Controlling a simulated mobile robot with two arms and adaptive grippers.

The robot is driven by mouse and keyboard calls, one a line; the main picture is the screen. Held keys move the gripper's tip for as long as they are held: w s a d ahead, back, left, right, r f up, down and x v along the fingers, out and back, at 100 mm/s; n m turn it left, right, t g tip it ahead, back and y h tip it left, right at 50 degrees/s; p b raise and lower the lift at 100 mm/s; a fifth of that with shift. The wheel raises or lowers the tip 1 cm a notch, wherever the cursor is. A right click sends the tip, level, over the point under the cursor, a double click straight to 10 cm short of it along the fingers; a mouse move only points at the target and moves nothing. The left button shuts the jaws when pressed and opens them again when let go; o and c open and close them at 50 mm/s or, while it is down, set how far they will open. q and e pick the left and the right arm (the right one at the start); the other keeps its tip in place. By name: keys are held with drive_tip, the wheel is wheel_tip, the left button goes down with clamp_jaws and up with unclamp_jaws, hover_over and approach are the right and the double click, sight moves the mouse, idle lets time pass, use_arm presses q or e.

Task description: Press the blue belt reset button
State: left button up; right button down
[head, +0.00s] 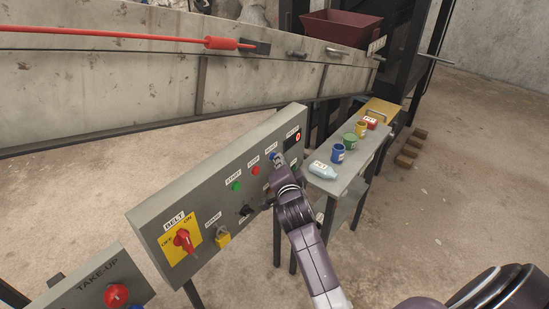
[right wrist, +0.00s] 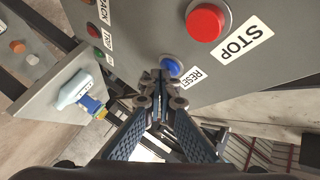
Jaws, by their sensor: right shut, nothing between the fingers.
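The grey belt control panel (head: 160,215) stands tilted in the middle of the head view. Its blue reset button (head: 273,155) is at the upper right, mostly behind my gripper in the head view. In the right wrist view the blue button (right wrist: 172,66), labelled RESET, lies just beyond the fingertips. My right gripper (head: 279,163) is shut and empty, its closed tips pointing at the button. In the right wrist view the gripper tips (right wrist: 161,78) overlap the button's lower left edge; I cannot tell if they touch it. My left gripper is not in view.
The red stop button (right wrist: 206,22) sits close beside the reset button. A green start button (head: 236,187) and a red-yellow belt switch (head: 183,239) are further left. A side table (head: 325,183) with a bottle (head: 323,170) and several cans stands right of the panel.

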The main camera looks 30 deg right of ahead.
drive_tip(key=shift+s, duration=0.1)
idle(0.4)
drive_tip(key=shift+s+d+p, duration=0.3)
drive_tip(key=shift+s+p, duration=0.15)
drive_tip(key=shift+s, duration=0.25)
drive_tip(key=s, duration=0.1)
drive_tip(key=s+d+p, duration=0.1)
drive_tip(key=s, duration=0.1)
drive_tip(key=s+d+p, duration=0.1)
drive_tip(key=shift+s, duration=0.3)
idle(0.6)
